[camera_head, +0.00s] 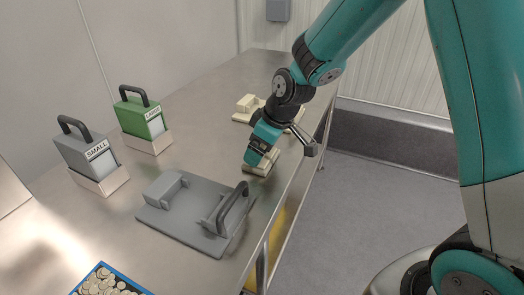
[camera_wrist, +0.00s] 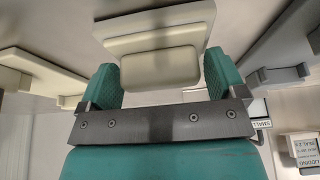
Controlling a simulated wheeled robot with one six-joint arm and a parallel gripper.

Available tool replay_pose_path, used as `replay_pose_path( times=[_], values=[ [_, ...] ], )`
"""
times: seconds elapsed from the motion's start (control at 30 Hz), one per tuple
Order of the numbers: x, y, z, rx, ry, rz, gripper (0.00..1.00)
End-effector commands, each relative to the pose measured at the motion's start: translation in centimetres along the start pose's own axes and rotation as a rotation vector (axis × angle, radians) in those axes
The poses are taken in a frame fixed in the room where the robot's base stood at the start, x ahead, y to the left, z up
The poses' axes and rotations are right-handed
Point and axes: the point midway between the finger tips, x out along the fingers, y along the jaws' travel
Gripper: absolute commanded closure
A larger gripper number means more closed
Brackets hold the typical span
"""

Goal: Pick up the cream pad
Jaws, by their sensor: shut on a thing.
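The cream pad (camera_head: 265,168) is under my gripper (camera_head: 258,150) near the right edge of the metal table. In the wrist view the cream pad (camera_wrist: 160,65) has a raised block, which sits between the two teal fingers of my gripper (camera_wrist: 162,85). My gripper is shut on this block. My gripper hides part of the pad in the head view, and I cannot tell whether the pad is clear of the table.
A second cream piece (camera_head: 247,104) lies farther back; it also shows at left in the wrist view (camera_wrist: 35,75). A grey plate with a black handle (camera_head: 190,222) lies nearer. A green LARGE block (camera_head: 140,117), a grey SMALL block (camera_head: 85,150) and a blue tray of discs (camera_head: 105,280) stand left.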

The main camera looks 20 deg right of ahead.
Motion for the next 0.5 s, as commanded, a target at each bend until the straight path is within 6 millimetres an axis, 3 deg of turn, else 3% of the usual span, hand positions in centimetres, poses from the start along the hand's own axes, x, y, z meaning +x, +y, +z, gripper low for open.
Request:
replay_pose_path(
  times=[0.27, 0.5],
  values=[
    [-2.1, 0.1, -0.9, -0.001, 0.004, 0.003, 0.34],
    [-7.7, 0.1, -3.3, -0.002, 0.006, 0.005, 0.34]
  ],
)
